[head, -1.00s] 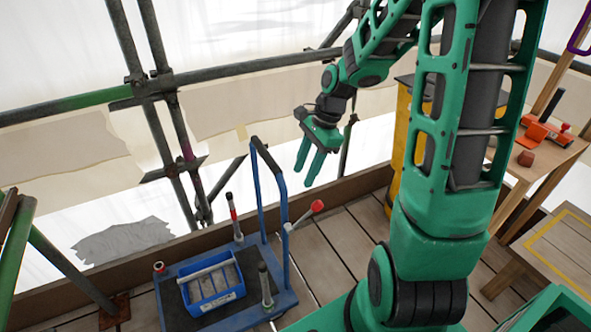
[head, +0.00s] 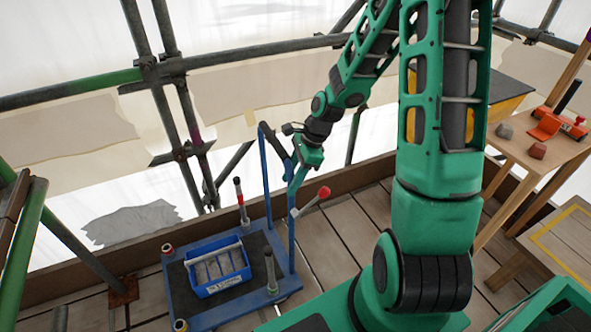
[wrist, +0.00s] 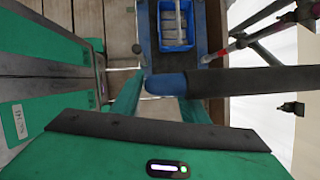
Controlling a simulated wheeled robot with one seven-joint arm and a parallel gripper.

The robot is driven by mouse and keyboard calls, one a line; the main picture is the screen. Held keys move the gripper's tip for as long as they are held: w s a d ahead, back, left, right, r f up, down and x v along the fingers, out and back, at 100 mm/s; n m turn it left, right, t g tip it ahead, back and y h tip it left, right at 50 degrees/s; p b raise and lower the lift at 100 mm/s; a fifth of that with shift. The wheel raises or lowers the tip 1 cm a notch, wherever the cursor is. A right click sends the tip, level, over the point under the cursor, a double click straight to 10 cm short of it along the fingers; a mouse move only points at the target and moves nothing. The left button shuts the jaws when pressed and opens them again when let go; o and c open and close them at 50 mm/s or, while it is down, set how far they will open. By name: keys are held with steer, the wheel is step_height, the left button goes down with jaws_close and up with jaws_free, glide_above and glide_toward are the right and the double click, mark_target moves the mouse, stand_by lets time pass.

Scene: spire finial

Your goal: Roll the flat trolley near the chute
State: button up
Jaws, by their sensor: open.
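The flat blue trolley (head: 180,290) stands on the plank deck, left of my arm. It has a dark mat, corner posts and a tall blue push handle (head: 266,190) with a dark grip. A blue tote (head: 217,268) with grey blocks rides on it. My gripper (head: 292,172) is at the top of the handle. In the wrist view the handle grip (wrist: 250,82) runs across in front of my gripper (wrist: 155,100), whose green fingers are open on either side of its blue end. I cannot tell whether they touch it. No chute is clearly seen.
A red-knobbed lever (head: 323,192) stands beside the handle. Scaffold poles (head: 190,65) and a toe board (head: 110,262) bound the deck's far side. A wooden bench (head: 545,150) with orange tools and a yellow-marked table (head: 570,245) are at the right. Bare planks lie right of the trolley.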

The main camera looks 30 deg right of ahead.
steer(key=shift+a+f, duration=0.25)
steer(key=shift+f, duration=0.4)
steer(key=shift+c, duration=0.2)
jaws_close()
steer(key=shift+w, duration=0.15)
stand_by(0.8)
steer(key=d, duration=1.7)
steer(key=shift+s+d, duration=0.3)
steer(key=shift+d, duration=0.05)
stand_by(0.4)
